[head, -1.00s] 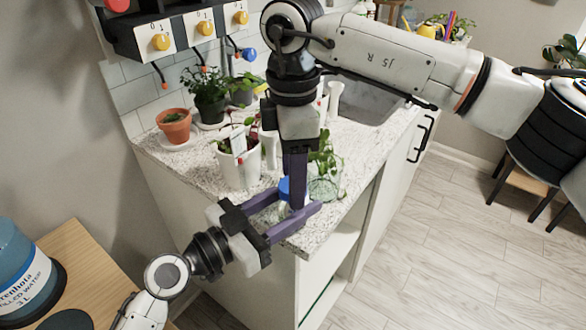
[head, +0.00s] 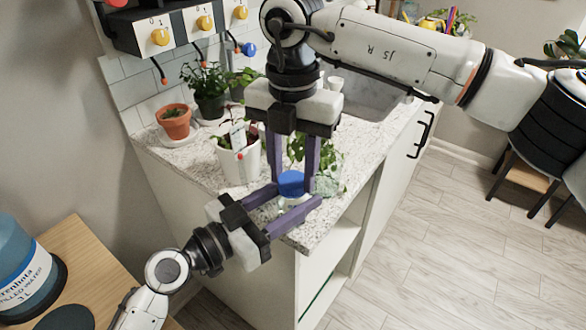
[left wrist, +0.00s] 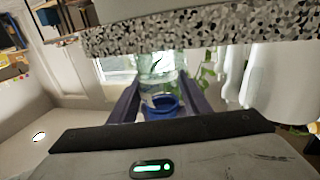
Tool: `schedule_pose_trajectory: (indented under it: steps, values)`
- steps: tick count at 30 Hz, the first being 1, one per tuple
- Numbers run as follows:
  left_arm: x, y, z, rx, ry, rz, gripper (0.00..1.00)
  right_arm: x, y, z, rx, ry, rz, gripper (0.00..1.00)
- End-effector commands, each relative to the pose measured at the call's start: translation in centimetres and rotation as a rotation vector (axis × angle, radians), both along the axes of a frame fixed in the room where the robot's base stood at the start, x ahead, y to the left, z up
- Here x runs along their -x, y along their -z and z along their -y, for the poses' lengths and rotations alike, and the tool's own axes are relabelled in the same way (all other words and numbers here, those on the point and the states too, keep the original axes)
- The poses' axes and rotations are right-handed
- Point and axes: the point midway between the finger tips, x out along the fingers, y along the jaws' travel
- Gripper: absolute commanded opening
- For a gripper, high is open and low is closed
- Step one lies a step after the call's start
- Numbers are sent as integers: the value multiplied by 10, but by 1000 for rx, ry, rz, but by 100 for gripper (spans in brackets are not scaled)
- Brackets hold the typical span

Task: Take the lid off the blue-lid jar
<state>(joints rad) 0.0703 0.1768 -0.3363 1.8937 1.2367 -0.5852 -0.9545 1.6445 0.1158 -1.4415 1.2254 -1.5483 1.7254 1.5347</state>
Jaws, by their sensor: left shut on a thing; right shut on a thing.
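The blue-lid jar (head: 284,203) is a small clear jar, mostly hidden, near the counter's front corner. Its blue lid (head: 291,183) is at the top; whether it is still seated cannot be told. My left gripper (head: 296,198) comes from the front left and is shut on the jar's body, a finger on each side. My right gripper (head: 293,177) points down from above and is shut on the lid. In the left wrist view the lid (left wrist: 163,107) shows between the left fingers, with the counter edge at the top.
A white pot (head: 238,163) with a plant and tag stands left of the grippers. A glass vessel with a leafy plant (head: 327,180) stands close on the right. A terracotta pot (head: 174,124) and sink (head: 365,98) are farther back. The counter's front edge (head: 335,220) is close.

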Motion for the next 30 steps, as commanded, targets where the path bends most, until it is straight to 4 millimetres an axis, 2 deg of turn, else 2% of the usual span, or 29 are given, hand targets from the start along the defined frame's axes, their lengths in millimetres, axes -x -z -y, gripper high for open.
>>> schedule_pose_trajectory:
  steps: [30]
  values:
    - [0, 0, 0, -1, 1, -1, 0, 1, -2, -1, 0, -2304, 1, 10]
